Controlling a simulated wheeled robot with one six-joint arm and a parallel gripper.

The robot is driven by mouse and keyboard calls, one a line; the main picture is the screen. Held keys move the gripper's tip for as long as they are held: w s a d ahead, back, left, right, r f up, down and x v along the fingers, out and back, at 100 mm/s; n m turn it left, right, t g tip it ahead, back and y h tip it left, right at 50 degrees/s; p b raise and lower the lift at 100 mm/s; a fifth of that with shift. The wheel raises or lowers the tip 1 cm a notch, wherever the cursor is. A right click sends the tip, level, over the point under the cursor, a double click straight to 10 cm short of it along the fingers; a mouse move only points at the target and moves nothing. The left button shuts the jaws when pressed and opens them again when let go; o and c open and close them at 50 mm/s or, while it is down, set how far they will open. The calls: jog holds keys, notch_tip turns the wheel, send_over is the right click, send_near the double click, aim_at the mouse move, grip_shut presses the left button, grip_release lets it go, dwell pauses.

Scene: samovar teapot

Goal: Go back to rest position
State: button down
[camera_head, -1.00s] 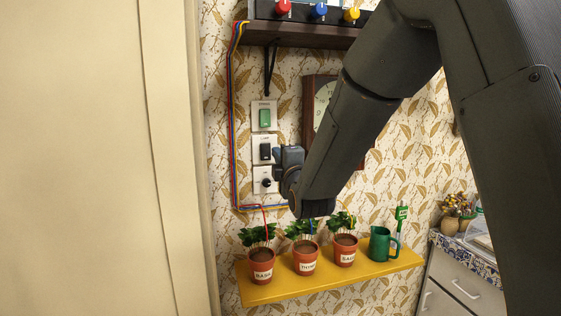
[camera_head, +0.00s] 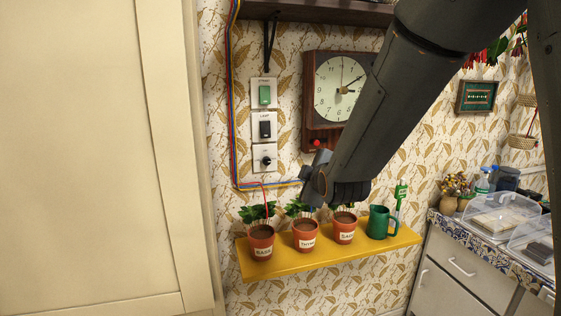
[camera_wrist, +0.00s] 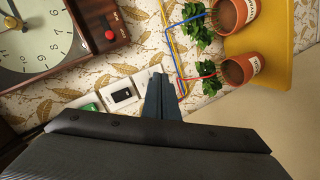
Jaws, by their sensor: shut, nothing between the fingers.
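My arm comes down from the upper right in the head view, with its wrist in front of the wall above the potted plants. My gripper (camera_wrist: 160,85) is shut and empty in the wrist view, its fingers together, pointing toward the wall. In the head view the fingers are mostly hidden behind my wrist. A column of wall switches stands left of my wrist: a green one (camera_head: 264,95), a black one (camera_head: 265,128) and a dark knob (camera_head: 265,161).
A yellow shelf (camera_head: 290,264) holds three potted plants and a green jug (camera_head: 380,222) below my wrist. A wooden wall clock (camera_head: 340,92) hangs behind my arm. A counter (camera_head: 470,262) with clear boxes is at right, a cream door (camera_head: 80,150) at left.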

jog(key=s+d+f+m+g+h, duration=0.2)
jog(key=s+d+f+m+g, duration=0.5)
jog(key=s+f, duration=0.45)
jog(key=s+d+f+m+g, duration=0.2)
jog(key=s+m, duration=0.2)
jog(key=s, duration=0.5)
jog(key=s+d+f+m+g, duration=0.3)
jog(key=s+m, duration=0.1)
jog(key=s, duration=0.5)
jog(key=shift+s+d+g+h, duration=0.15)
jog(key=shift+d+g+h, duration=0.15)
jog(key=shift+d, duration=0.05)
jog(key=shift+f, duration=0.1)
